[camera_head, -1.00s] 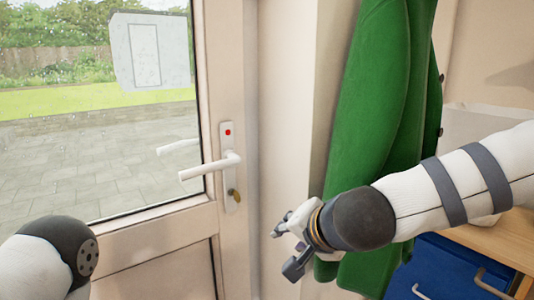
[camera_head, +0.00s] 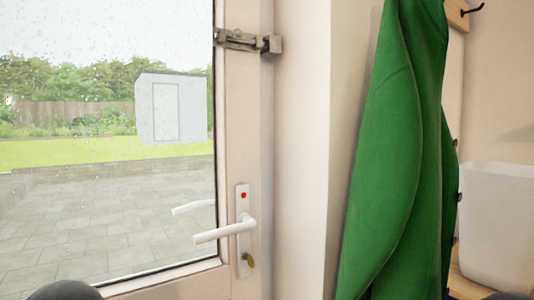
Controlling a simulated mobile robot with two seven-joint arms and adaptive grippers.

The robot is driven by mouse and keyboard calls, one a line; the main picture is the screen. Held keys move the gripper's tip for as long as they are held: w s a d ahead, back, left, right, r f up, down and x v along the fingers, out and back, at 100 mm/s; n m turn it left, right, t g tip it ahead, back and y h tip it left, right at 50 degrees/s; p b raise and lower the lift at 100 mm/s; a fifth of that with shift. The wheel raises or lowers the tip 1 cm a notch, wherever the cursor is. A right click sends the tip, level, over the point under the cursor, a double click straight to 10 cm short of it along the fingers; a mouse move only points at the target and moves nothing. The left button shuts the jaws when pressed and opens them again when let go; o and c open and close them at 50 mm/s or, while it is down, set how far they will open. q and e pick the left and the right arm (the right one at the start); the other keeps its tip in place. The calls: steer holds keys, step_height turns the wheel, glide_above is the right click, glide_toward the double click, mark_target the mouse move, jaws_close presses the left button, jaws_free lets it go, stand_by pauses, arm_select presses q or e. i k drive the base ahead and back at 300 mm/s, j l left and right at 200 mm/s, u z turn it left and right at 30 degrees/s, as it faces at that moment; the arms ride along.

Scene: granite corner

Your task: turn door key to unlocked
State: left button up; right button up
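The door key (camera_head: 249,260) is a small brass-coloured piece at the bottom of the white lock plate (camera_head: 243,205). The plate carries a red mark near its top. A white lever handle (camera_head: 222,232) points left from the plate, above the key. The door (camera_head: 236,120) is white-framed with a large glass pane and looks closed. Neither gripper is in view. Only a dark rounded part of my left arm shows at the bottom left edge, and a small dark piece at the bottom right.
A metal bolt latch (camera_head: 245,41) sits high on the door frame. A green coat (camera_head: 400,150) hangs right of the door. A white bin (camera_head: 496,225) stands on a wooden surface at the right. The space before the handle looks clear.

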mark_target(251, 263)
steer(key=k+u, duration=0.6)
steer(key=u, duration=0.2)
steer(key=k+j+u, duration=0.2)
steer(key=u, duration=0.2)
steer(key=k+j, duration=0.05)
